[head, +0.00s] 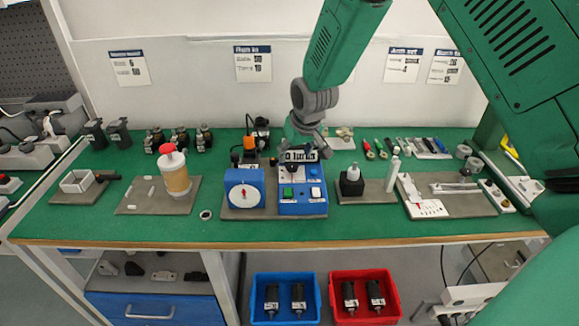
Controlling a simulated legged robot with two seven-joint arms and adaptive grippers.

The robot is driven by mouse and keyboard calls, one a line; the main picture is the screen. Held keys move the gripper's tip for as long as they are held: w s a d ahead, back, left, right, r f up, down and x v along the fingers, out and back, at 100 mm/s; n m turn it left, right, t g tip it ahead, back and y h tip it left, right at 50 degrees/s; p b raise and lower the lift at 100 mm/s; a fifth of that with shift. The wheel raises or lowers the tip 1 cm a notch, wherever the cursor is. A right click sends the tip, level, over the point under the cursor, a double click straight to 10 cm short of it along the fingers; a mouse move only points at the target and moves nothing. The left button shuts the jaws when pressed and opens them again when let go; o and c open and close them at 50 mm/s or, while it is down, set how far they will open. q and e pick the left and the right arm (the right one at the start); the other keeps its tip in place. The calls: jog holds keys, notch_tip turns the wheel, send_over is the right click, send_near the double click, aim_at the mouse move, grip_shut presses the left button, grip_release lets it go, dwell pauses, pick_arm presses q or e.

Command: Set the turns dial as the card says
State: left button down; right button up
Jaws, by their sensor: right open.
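A blue control box (303,206) stands on a grey board near the middle of the bench, with a green button and a white button on its front. A dark label reading "0 turns" (300,156) shows above the box. A turns dial cannot be made out clearly; my right gripper covers part of that area. My right gripper (306,143) points down just above and behind the box, open; I cannot tell whether it touches anything. Printed cards hang on the wall, including one headed "Run to" (253,64); their small text is unreadable. My left gripper is out of view.
Left of the control box is a blue box with a white face and red pointer (244,196). Blue (285,317) and red (366,317) bins sit below the bench.

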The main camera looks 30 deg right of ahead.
aim_at(293, 165)
jog(key=x, duration=0.4)
jog(key=d+x, duration=0.1)
jog(key=x, duration=0.1)
jog(key=shift+f, duration=0.15)
jog(key=shift+w+a+f, duration=0.15)
jog(key=shift+w+f, duration=0.15)
jog(key=shift+f, duration=0.25)
jog(key=shift+a, duration=0.1)
jog(key=shift+r, duration=0.1)
jog(key=c, duration=0.3)
grip_shut()
